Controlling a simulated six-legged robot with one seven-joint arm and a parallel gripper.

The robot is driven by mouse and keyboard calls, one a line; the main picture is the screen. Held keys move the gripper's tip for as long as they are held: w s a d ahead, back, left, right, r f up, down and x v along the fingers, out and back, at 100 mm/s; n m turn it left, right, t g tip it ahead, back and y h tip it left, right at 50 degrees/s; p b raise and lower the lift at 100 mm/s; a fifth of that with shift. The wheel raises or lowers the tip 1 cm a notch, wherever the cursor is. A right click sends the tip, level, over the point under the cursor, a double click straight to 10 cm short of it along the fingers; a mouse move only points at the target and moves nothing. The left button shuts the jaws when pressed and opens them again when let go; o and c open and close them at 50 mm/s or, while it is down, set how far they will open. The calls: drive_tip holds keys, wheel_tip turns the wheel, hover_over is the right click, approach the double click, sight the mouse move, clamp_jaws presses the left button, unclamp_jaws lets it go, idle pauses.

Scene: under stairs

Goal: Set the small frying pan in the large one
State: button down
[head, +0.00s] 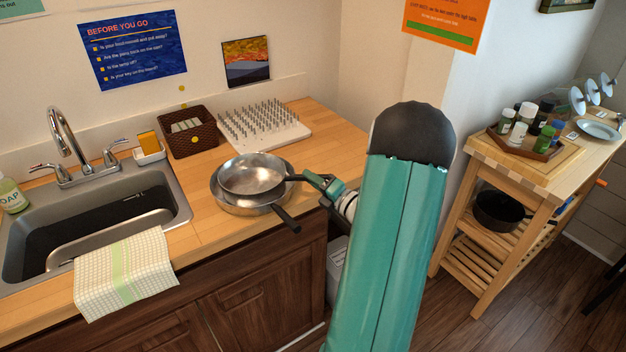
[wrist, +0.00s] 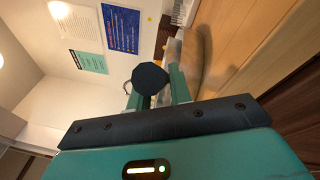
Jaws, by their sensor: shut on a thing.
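The small frying pan (head: 252,173) is silver with a dark handle pointing right. It is over the large frying pan (head: 225,198), inside or just above its rim; I cannot tell whether it touches the bottom. The large pan stands on the wooden counter with its black handle pointing to the front right. My gripper (head: 322,183) is shut on the small pan's handle, to the right of both pans. In the wrist view the handle's dark round end (wrist: 150,78) shows between the fingers, and the pans are mostly hidden and blurred behind it.
A sink (head: 95,225) with a draped towel (head: 125,270) is at the left. A wicker basket (head: 188,133) and a white pegged board (head: 265,128) stand behind the pans. A wooden cart (head: 490,165) with jars and a black pan (head: 500,212) is at the right.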

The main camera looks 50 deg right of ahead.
drive_tip(key=shift+r, duration=0.1)
drive_tip(key=c, duration=1.3)
unclamp_jaws()
